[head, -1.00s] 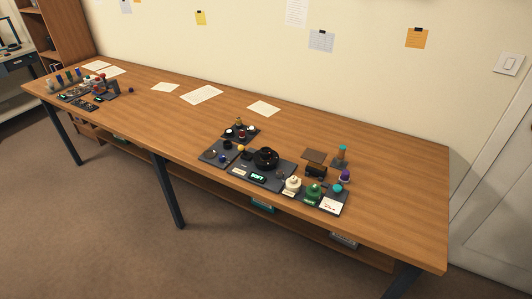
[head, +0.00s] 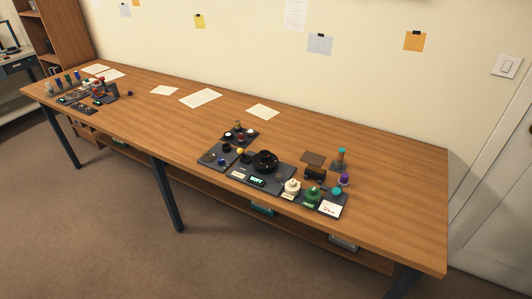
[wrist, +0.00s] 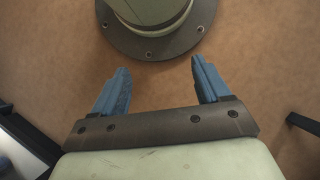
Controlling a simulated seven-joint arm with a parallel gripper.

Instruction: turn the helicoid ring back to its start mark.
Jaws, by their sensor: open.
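A black round lens part (head: 265,161), which I take to hold the helicoid ring, stands on a dark mat near the middle of the table. It is too small in the head view to make out a start mark or the ring's angle. A small display with glowing green characters (head: 257,181) sits in front of it. My gripper (wrist: 160,66) shows only in the wrist view. Its two blue fingers are spread wide with nothing between them.
A cream pot-like item (head: 292,187) and a green one (head: 312,195) stand close to the lens part's right. A white card (head: 331,205) lies at the mat's right end. A teal-topped post (head: 340,159) stands behind. The wooden table (head: 395,205) is bare on the right.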

